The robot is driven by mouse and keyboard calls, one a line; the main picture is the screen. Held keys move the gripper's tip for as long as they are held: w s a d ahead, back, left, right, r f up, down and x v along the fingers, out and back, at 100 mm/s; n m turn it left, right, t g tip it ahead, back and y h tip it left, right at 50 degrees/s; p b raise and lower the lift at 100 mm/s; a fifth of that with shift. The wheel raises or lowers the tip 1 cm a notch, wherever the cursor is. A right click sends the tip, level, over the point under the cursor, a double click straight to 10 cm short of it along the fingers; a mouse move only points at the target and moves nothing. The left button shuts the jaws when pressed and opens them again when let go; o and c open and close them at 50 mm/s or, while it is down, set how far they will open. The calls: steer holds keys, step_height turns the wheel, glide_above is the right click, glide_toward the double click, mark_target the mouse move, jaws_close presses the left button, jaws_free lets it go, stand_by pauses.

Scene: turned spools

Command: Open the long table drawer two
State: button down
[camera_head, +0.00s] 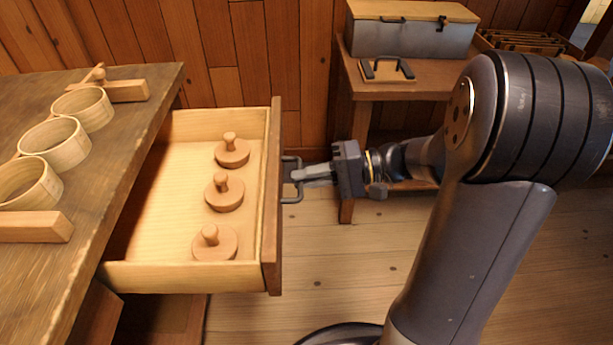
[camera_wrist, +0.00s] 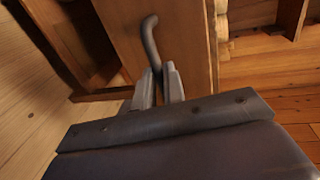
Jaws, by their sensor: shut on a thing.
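The drawer (camera_head: 274,200) of the long table (camera_head: 140,120) stands pulled well out, with its inside in plain view. Several turned wooden lids with knobs lie in a row in it, one of them (camera_head: 224,192) in the middle. A dark bar handle (camera_head: 291,196) is on the drawer's front; it also shows in the wrist view (camera_wrist: 150,45). My gripper (camera_head: 300,177) is shut on this handle from the right. In the wrist view the fingers (camera_wrist: 158,85) close around the handle's bar. Any label or number on the drawer is not visible.
Round wooden rings (camera_head: 54,145) and wooden blocks (camera_head: 36,227) stand on the long table. A side table (camera_head: 440,84) at the back holds a grey box (camera_head: 411,38) and a small board with a handle (camera_head: 387,70). Bare floor (camera_head: 320,270) lies right of the drawer.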

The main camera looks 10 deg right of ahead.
steer(key=c, duration=1.5)
jaws_free()
steer(key=w+p+v, duration=0.1)
steer(key=p+v, duration=0.1)
steer(key=v, duration=0.8)
steer(key=shift+s+d, duration=0.4)
steer(key=shift+s, duration=0.05)
steer(key=shift+a, duration=0.15)
steer(key=s+b+x, duration=0.1)
steer(key=b+x, duration=0.1)
steer(key=x, duration=0.9)
steer(key=shift+w, duration=0.45)
